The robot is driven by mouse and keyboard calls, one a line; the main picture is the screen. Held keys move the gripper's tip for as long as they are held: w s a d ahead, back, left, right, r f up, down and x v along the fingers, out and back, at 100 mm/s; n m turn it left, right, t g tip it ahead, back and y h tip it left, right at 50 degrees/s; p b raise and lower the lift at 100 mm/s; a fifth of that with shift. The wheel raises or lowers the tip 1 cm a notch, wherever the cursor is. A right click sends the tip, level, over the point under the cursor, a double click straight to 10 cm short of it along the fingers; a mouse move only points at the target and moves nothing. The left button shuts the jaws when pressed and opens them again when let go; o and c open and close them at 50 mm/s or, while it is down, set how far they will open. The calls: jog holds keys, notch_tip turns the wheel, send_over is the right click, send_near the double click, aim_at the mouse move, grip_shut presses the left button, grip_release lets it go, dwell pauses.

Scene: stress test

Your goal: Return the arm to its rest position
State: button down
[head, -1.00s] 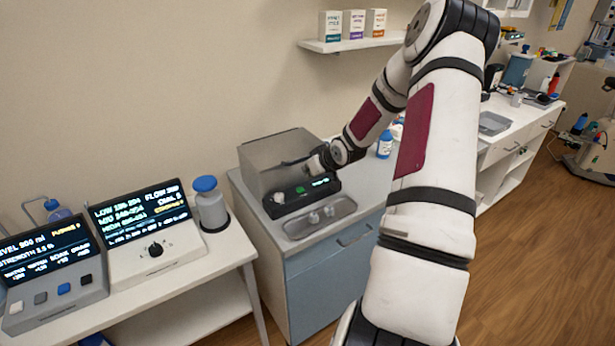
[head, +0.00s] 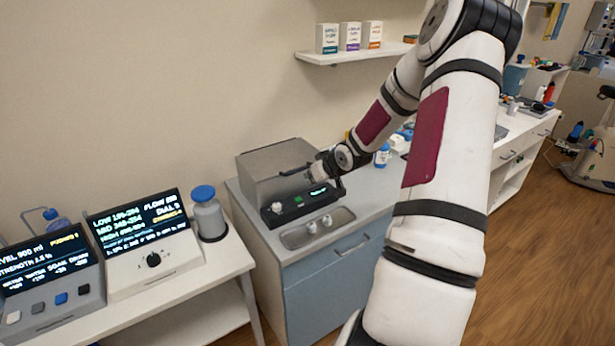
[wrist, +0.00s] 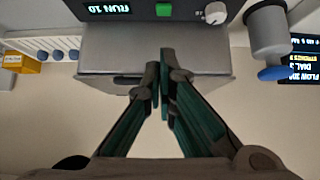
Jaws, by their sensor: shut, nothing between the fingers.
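My white arm with dark red panels (head: 428,135) reaches from the lower right up to a high elbow, then down to the left. My gripper (wrist: 160,60) is shut and empty, its two dark green-lined fingers together in the wrist view. In the head view the wrist end is at the grey box-shaped machine (head: 268,165), over its top right side. In the wrist view the machine's grey casing (wrist: 110,60) lies behind the fingertips. I cannot tell whether they touch it. Its front has a green button and a lit display reading "RUN".
A metal tray (head: 291,241) with small white pieces lies before the machine. A blue-capped bottle (head: 382,156) stands right of it. Left are a dial console (head: 120,275) and a blue-lidded canister (head: 209,220). A wall shelf (head: 335,58) with boxes hangs behind my arm.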

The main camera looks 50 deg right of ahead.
jog(key=s+a+r+n+g+h+b, duration=0.1)
jog(key=s+a+r+n+g+h, duration=0.2)
jog(key=a+r, duration=1.65)
jog(key=s+a+r+y, duration=0.2)
jog(key=s+a, duration=0.7)
jog(key=s+a+r+y, duration=0.2)
jog(key=s+a+y, duration=0.1)
jog(key=s+a, duration=0.7)
jog(key=shift+a+r+b, duration=0.3)
jog(key=shift+r+b, duration=0.1)
dwell(2.3)
